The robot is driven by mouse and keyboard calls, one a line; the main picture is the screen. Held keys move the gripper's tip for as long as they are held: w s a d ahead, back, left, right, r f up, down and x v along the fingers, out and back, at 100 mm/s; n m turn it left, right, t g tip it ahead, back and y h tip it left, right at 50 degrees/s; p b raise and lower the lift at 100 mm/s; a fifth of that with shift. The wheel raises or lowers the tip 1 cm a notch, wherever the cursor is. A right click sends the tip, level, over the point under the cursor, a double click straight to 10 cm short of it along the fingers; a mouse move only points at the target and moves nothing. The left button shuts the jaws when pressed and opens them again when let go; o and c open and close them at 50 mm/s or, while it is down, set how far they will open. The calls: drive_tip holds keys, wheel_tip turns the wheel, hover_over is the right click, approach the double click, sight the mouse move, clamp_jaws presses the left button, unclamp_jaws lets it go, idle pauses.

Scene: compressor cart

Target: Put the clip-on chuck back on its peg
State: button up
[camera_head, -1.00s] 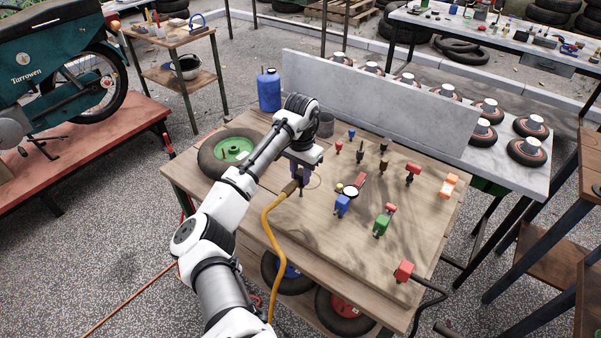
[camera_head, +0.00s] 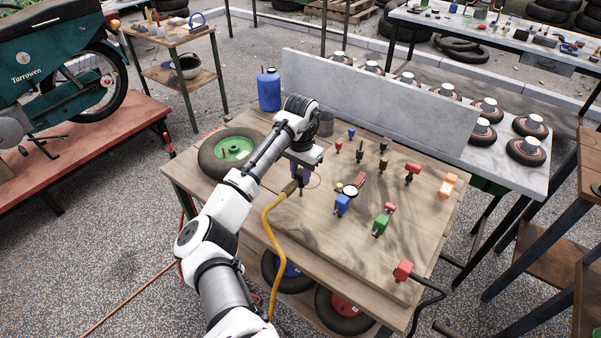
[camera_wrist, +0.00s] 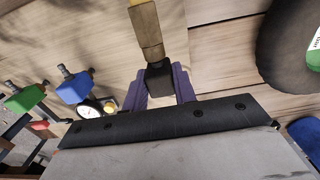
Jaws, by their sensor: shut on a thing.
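My gripper (camera_head: 303,178) points down over the left part of the wooden cart top (camera_head: 290,225). In the wrist view, its purple fingers (camera_wrist: 166,90) are shut on the clip-on chuck, which has a black end (camera_wrist: 158,77) and a brass-coloured body (camera_wrist: 146,28). The chuck also shows in the head view (camera_head: 290,188), at the end of a yellow hose (camera_head: 266,222). The chuck's tip is partly hidden by the fingers. I cannot tell which peg is the chuck's, or whether the chuck touches anything below.
Right of my gripper stand a blue fitting (camera_head: 342,204), a round gauge (camera_head: 350,190), a green fitting (camera_head: 381,224) and several small coloured fittings. A green-hubbed wheel (camera_head: 230,150) lies left, with a blue can (camera_head: 269,90) behind. A grey panel (camera_head: 380,100) edges the back.

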sight(301, 172)
drive_tip(key=shift+f+b, duration=0.35)
drive_tip(key=shift+f, duration=0.65)
drive_tip(key=o, duration=1.1)
drive_tip(key=shift+c, duration=0.2)
wheel_tip(301, 172, up, 14)
drive_tip(key=b, duration=0.2)
